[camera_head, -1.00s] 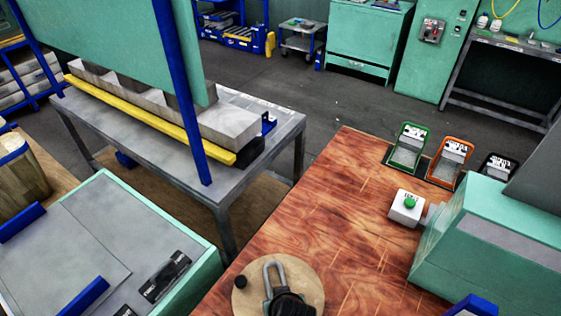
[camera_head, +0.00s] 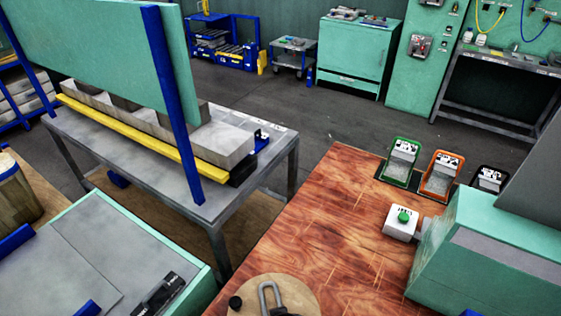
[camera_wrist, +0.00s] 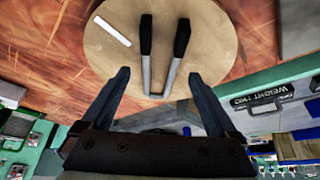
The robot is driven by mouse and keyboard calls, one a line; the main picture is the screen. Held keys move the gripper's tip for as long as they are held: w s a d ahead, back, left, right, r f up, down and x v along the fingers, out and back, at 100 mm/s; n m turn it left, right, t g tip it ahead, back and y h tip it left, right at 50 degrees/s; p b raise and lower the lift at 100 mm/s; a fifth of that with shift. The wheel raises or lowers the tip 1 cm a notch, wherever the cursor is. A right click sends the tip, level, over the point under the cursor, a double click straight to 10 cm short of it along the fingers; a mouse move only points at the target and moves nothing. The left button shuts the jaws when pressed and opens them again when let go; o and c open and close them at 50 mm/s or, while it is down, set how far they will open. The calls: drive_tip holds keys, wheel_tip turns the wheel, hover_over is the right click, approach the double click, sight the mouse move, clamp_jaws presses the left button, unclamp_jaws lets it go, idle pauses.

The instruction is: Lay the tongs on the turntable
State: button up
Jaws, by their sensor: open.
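The turntable (camera_head: 247,293) is a round tan disc, cut off by the bottom edge of the head view. It fills the top of the wrist view (camera_wrist: 208,62). The tongs, with a grey metal bend (camera_head: 265,288) and two black handles (camera_wrist: 146,36), are over the disc. In the wrist view their bent end reaches the disc's near rim; I cannot tell whether they lie fully flat. My gripper (camera_wrist: 159,75) is open, with the tongs' bend showing between its spread fingers and no finger seen touching it. The gripper is not clear in the head view.
A white strip (camera_wrist: 112,31) lies on the disc. A black knob (camera_head: 235,302) is at its left rim.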

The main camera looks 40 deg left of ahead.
drive_tip(key=v, duration=1)
drive_tip(key=w+d+r+m+t, duration=0.2)
drive_tip(key=w+r+t, duration=0.4)
drive_tip(key=w+r, duration=0.5)
drive_tip(key=w+d+r+m+t, duration=0.3)
drive_tip(key=w+r+t, duration=0.3)
drive_tip(key=r, duration=0.9)
drive_tip(key=w+d+r+m+t, duration=0.1)
drive_tip(key=d+r+t, duration=0.15)
drive_tip(key=r, duration=0.55)
drive_tip(key=w+d+r+m+t, duration=0.1)
drive_tip(key=d+r+m+t, duration=0.15)
drive_tip(key=r, duration=0.65)
drive_tip(key=s+d+r+m+t+h, duration=0.1)
drive_tip(key=s+d+r+t+h, duration=0.1)
drive_tip(key=r, duration=0.7)
drive_tip(key=s+d+r+m+t+h, duration=0.2)
drive_tip(key=s+d+r+t, duration=0.3)
drive_tip(key=s+r, duration=0.3)
wheel_tip(320, 180, up, 2)
drive_tip(key=shift+s+d+r+t, duration=0.15)
drive_tip(key=shift+d+t, duration=0.15)
drive_tip(key=shift+t, duration=0.1)
